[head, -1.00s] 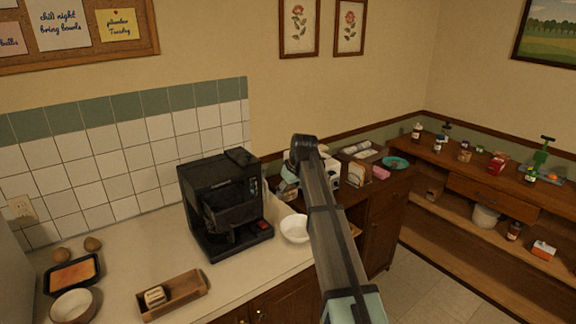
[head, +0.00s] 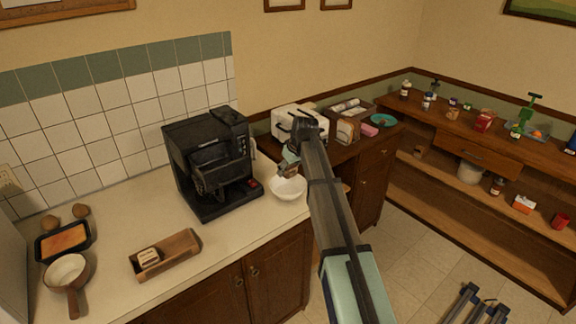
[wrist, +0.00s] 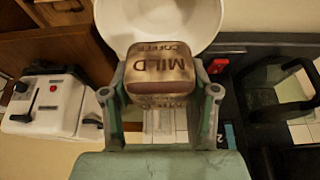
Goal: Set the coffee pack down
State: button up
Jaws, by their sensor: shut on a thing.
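The coffee pack (wrist: 160,72) is a brown and cream block with "MILD COFFEE" lettering, upside down in the wrist view. My gripper (wrist: 162,98) is shut on it, one finger on each side. In the head view my gripper (head: 289,164) hangs just above and behind the white bowl (head: 288,188), right of the coffee machine. The pack is too small and blended with the gripper to make out there. In the wrist view the white bowl (wrist: 205,15) lies beyond the pack. I cannot tell the height between them.
The black coffee machine (head: 208,165) stands left of the bowl. A white toaster (head: 287,120) is behind my arm, with an organiser (head: 346,133) beside it. A wooden tray (head: 183,251) holds a small block. The counter front between tray and bowl is clear.

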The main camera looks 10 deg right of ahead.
jog(key=b, duration=0.2)
send_over(288, 192)
jog(key=shift+f, duration=3)
jog(key=o, duration=1)
jog(key=shift+r, duration=0.1)
jog(key=shift+r+p, duration=1.4)
jog(key=shift+r, duration=2.1)
